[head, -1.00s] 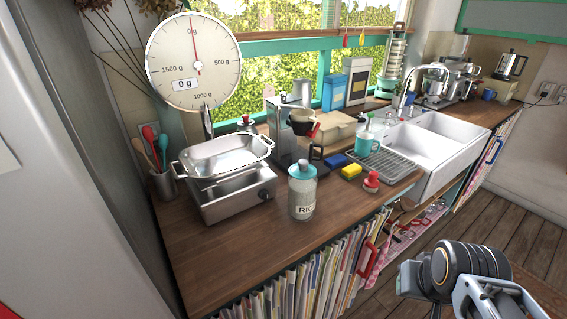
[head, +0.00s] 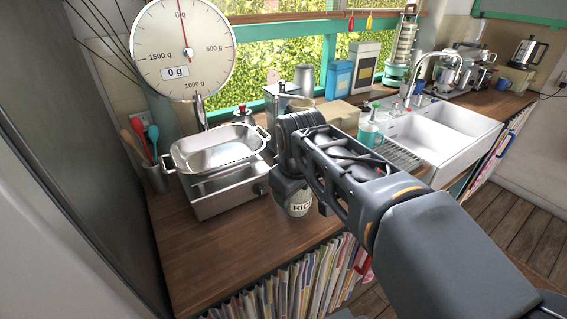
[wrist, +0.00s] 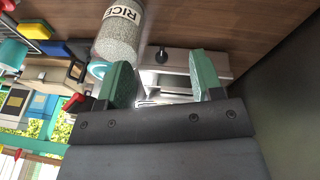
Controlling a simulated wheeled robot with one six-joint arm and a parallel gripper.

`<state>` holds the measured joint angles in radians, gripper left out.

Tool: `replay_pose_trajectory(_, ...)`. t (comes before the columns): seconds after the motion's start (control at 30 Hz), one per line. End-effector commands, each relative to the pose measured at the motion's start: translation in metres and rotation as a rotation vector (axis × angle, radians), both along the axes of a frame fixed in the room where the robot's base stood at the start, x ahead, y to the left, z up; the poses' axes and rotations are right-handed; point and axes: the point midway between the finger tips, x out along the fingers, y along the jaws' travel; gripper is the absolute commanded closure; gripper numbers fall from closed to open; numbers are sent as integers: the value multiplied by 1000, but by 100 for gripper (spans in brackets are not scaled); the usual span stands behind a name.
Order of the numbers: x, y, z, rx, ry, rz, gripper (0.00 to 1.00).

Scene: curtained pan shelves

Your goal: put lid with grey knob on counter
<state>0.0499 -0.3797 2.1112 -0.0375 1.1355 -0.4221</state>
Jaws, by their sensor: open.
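I cannot make out a lid with a grey knob in any view. The wooden counter (head: 195,265) runs along the wall under the window, and part of it shows in the wrist view (wrist: 215,20). My gripper (wrist: 162,80) is open, with nothing between its two green fingers. In the head view my arm reaches over the counter, near the rice jar, and hides the fingers.
A steel roasting pan (head: 215,150) sits on a steel appliance (head: 228,190). The rice jar (head: 294,203) stands close to my arm. A large scale (head: 182,50), a white sink (head: 455,140) and a striped curtain (head: 290,290) are around. The front-left counter is bare.

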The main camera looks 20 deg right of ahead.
Motion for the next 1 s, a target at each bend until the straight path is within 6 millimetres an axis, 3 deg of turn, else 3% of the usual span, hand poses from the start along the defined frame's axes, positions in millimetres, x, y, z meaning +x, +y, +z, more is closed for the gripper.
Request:
replay_pose_trajectory(0.03, 20, -6, 20, -34, 37, 92, 40)
replay_pose_trajectory(0.2, 73, -25, 66, -130, 162, 431, 40)
replay_pose_trajectory(0.5, 127, -53, 103, -183, 316, 849, 40)
replay_pose_trajectory(0.67, 136, -62, 103, -185, 350, 943, 40)
replay_pose_trajectory(1.0, 136, -71, 49, -184, 358, 967, 40)
